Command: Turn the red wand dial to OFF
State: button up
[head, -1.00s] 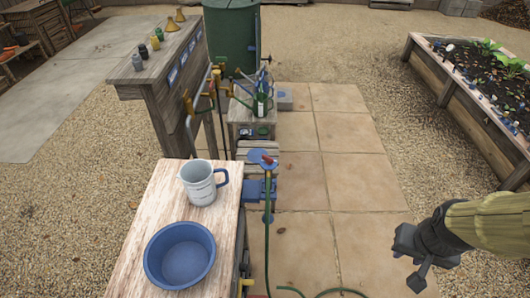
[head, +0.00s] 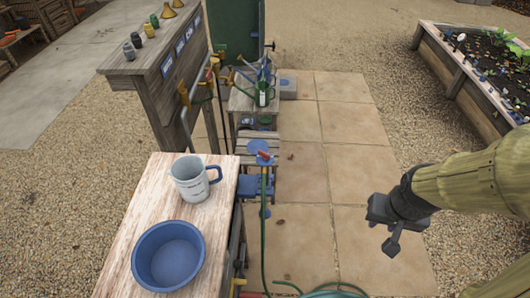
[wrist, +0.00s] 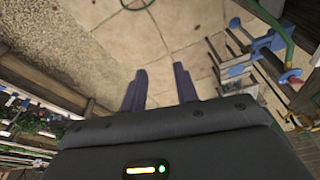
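The red dial (head: 265,155) is a small red piece by a blue disc (head: 258,146), at the top of a green hose or wand (head: 264,205) in the middle of the head view. Its OFF marking is too small to read. A blue bracket (head: 256,187) sits just below it, beside the wooden bench. My gripper (head: 388,236) is in the air over the paving, well to the right of the dial. In the wrist view my gripper (wrist: 159,88) has its two fingers apart with only paving between them. Blue fittings (wrist: 263,45) show at the right there.
A wooden bench (head: 140,215) at the left holds a white mug (head: 188,178) and a blue basin (head: 168,255). A raised bed (head: 462,75) is at the right. Paving (head: 330,165) between is clear.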

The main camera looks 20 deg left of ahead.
jog(key=w+a+f+m+g+y+b, duration=0.2)
jog(key=a+f+m+y+b, duration=0.25)
jog(key=a+f+b, duration=0.4)
jog(key=w+a+f+m+g+y+b, duration=0.15)
jog(key=a+f+m+y+b, duration=0.3)
jog(key=a+f, duration=0.75)
jog(key=w+a+r+m+t+y+b, duration=0.2)
jog(key=w+m+y+b, duration=0.2)
jog(key=w+m+b, duration=0.15)
jog(key=w+d+r+m+t+y+b, duration=0.3)
jog(key=w+d+r+m+t+y, duration=0.1)
jog(key=r, duration=0.5)
jog(key=w+d+m, duration=0.1)
jog(key=w+m, duration=0.1)
jog(key=m, duration=0.1)
jog(key=shift+d+r, duration=0.3)
jog(key=shift+r, duration=0.1)
